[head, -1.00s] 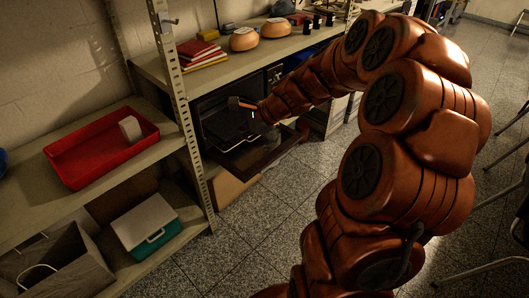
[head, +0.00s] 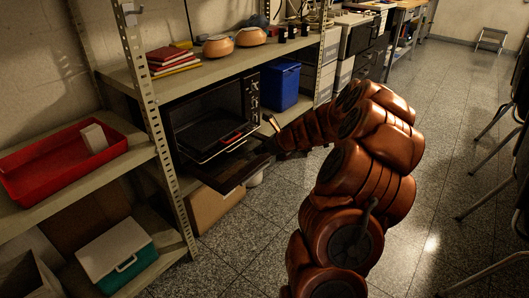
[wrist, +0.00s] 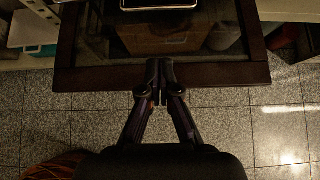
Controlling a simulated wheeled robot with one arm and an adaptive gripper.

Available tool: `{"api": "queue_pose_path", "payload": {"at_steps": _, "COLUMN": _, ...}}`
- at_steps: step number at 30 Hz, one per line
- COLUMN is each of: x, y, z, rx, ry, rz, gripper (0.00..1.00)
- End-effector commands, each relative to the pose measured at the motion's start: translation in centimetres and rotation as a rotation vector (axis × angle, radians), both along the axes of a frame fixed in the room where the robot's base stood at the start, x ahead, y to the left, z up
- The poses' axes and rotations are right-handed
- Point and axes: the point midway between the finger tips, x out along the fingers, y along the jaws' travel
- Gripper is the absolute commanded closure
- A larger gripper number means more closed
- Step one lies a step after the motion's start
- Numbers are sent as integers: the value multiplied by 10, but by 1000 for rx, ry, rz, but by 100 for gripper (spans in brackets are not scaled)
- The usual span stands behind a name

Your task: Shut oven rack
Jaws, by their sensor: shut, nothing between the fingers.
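The oven (head: 184,112) stands on the lower shelf with its door (head: 228,174) folded down flat. A wire rack (head: 207,157) with a light metal edge shows in the oven mouth in the head view; how far it sticks out is hard to tell. In the wrist view the rack's front edge (wrist: 158,7) is at the top, beyond the glass door (wrist: 88,77). My gripper (wrist: 160,68) is shut and empty, over the door's outer frame and short of the rack. In the head view my arm reaches to the right side of the open door.
A blue bin (head: 281,86) stands right of the oven. A shelf post (head: 158,125) rises left of it. A red tray (head: 62,163) and a teal cooler box (head: 126,262) sit on the left shelves. Floor (head: 262,225) before the oven is clear; chairs stand far right.

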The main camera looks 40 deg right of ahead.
Motion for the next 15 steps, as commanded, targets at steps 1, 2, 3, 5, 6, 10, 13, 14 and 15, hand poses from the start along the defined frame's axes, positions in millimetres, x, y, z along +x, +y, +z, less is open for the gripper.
{"api": "queue_pose_path", "payload": {"at_steps": 1, "x": 7, "y": 3, "z": -11, "rx": 1, "ry": 1, "rz": 3, "gripper": 100}}
{"api": "queue_pose_path", "payload": {"at_steps": 2, "x": 11, "y": 4, "z": -15, "rx": 1, "ry": 2, "rz": 3, "gripper": 100}}
{"api": "queue_pose_path", "payload": {"at_steps": 3, "x": 17, "y": 6, "z": -20, "rx": 1, "ry": 3, "rz": 4, "gripper": 100}}
{"api": "queue_pose_path", "payload": {"at_steps": 5, "x": 24, "y": 7, "z": -27, "rx": 2, "ry": 3, "rz": 5, "gripper": 100}}
{"api": "queue_pose_path", "payload": {"at_steps": 6, "x": 30, "y": 9, "z": -31, "rx": 1, "ry": 3, "rz": 5, "gripper": 100}}
{"api": "queue_pose_path", "payload": {"at_steps": 10, "x": 46, "y": 11, "z": -31, "rx": -5, "ry": 1, "rz": 2, "gripper": 100}}
{"api": "queue_pose_path", "payload": {"at_steps": 13, "x": 58, "y": 14, "z": -28, "rx": -5, "ry": 0, "rz": 3, "gripper": 100}}
{"api": "queue_pose_path", "payload": {"at_steps": 14, "x": 60, "y": 14, "z": -27, "rx": -6, "ry": 1, "rz": 3, "gripper": 100}}
{"api": "queue_pose_path", "payload": {"at_steps": 15, "x": 63, "y": 15, "z": -27, "rx": -4, "ry": 1, "rz": 2, "gripper": 100}}
